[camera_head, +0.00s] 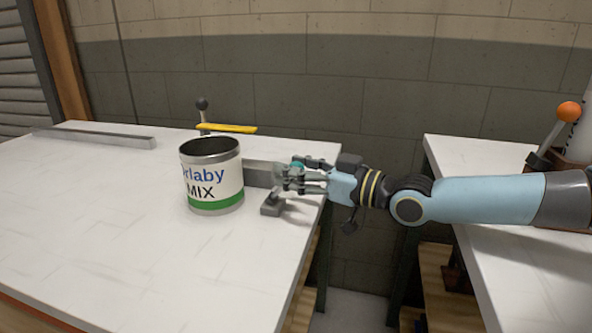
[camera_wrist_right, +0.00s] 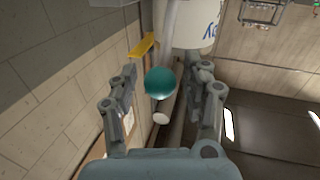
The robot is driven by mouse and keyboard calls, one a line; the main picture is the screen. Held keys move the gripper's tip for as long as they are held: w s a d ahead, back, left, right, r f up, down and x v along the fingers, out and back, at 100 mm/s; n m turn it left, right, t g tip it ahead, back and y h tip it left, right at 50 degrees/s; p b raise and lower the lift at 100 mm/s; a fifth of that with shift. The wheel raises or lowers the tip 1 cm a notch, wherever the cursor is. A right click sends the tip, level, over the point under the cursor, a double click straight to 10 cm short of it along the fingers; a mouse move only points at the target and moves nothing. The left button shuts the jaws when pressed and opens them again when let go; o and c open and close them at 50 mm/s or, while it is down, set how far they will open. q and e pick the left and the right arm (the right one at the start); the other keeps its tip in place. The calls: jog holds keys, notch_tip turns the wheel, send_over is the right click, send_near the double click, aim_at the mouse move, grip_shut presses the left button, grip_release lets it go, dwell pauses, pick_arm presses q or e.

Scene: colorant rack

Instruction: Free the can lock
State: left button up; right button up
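The white can marked "MIX" (camera_head: 212,190), with a green band and an open top, stands upright on the white table. Its edge also shows in the right wrist view (camera_wrist_right: 196,22). A grey metal block (camera_head: 261,174) stands to the right of the can, with a small grey foot (camera_head: 271,206) in front. A teal ball knob (camera_wrist_right: 160,82) on a rod, seemingly part of the can lock, sits between the fingers of my right gripper (camera_head: 286,178). The fingers are apart, with gaps on both sides of the knob. My left gripper is out of view.
A yellow bar (camera_head: 226,128) and a lever with a dark ball knob (camera_head: 202,104) stand behind the can. A grey rail (camera_head: 97,138) lies at the back left. A second table (camera_head: 480,235) with an orange-knobbed lever (camera_head: 568,112) is at right. The table's front left is clear.

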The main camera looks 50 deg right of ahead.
grip_shut()
jog(key=shift+w, duration=0.1)
jog(key=shift+w+a+r+g+p, duration=0.1)
jog(key=shift+w+r+g+p, duration=0.15)
jog(key=shift+p, duration=0.45)
jog(key=g+p, duration=0.1)
jog(key=p, duration=0.1)
jog(key=w+r+g+h+p, duration=0.1)
jog(key=p, duration=0.1)
jog(key=shift+w+a+n, duration=0.2)
jog(key=shift+a+n, duration=0.1)
jog(key=shift+a, duration=0.1)
jog(key=shift+w+a+g+p, duration=0.25)
jog(key=shift+w+g+p, duration=0.15)
jog(key=shift+g, duration=0.35)
jog(key=shift+w+a+n+g+h, duration=0.25)
jog(key=shift+w+g, duration=0.15)
jog(key=shift+g, duration=0.2)
jog(key=shift+w+a+n+g+h, duration=0.15)
jog(key=shift+w+g+h, duration=0.1)
jog(key=shift+w+g, duration=0.25)
jog(key=shift+f, duration=0.1)
